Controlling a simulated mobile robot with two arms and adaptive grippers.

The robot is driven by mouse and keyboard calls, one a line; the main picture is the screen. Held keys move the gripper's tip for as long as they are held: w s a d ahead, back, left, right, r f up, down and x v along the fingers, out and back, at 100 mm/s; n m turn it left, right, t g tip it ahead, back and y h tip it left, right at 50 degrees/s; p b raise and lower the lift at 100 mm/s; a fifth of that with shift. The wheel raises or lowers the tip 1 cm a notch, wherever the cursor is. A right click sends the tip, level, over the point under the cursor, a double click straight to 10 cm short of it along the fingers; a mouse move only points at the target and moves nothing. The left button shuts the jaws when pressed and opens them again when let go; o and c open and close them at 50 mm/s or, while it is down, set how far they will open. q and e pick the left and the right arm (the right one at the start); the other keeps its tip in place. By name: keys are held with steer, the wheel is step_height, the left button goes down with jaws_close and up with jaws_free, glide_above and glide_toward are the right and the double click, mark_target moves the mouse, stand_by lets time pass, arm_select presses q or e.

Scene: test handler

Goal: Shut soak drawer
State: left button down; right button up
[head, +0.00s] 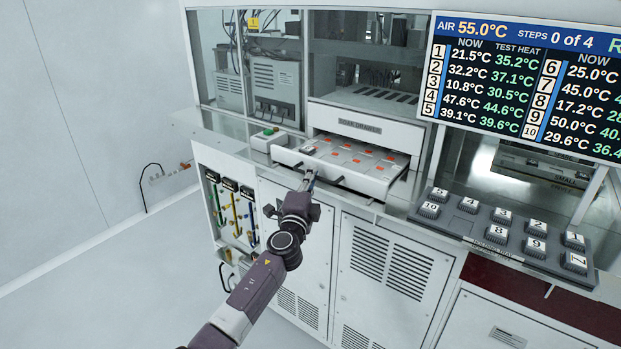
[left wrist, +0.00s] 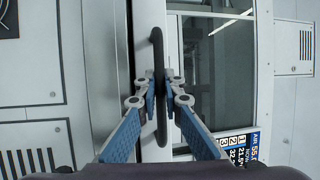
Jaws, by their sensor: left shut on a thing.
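The soak drawer (head: 378,184) is pulled out from the white machine below the "SOAK DRAWER" label (head: 360,127). Its tray has pale cells with orange marks, and a small grey block (head: 308,149) sits in its left corner. My left gripper (head: 311,177) is at the drawer's front, toward its left end. In the left wrist view, the fingers (left wrist: 163,78) are shut on the dark bar handle (left wrist: 157,45), which passes between them. The fingers hide part of the handle. My right gripper is not in view.
A control box with a green button (head: 268,133) stands left of the drawer. A dark plate (head: 480,239) with several numbered blocks lies on the counter at right. A temperature screen (head: 530,85) hangs above. Open floor (head: 110,290) lies at left.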

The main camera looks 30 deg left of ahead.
arm_select(q)
steer(key=c, duration=2.2)
jaws_free()
steer(key=v, duration=1.2)
steer(key=shift+c, duration=0.3)
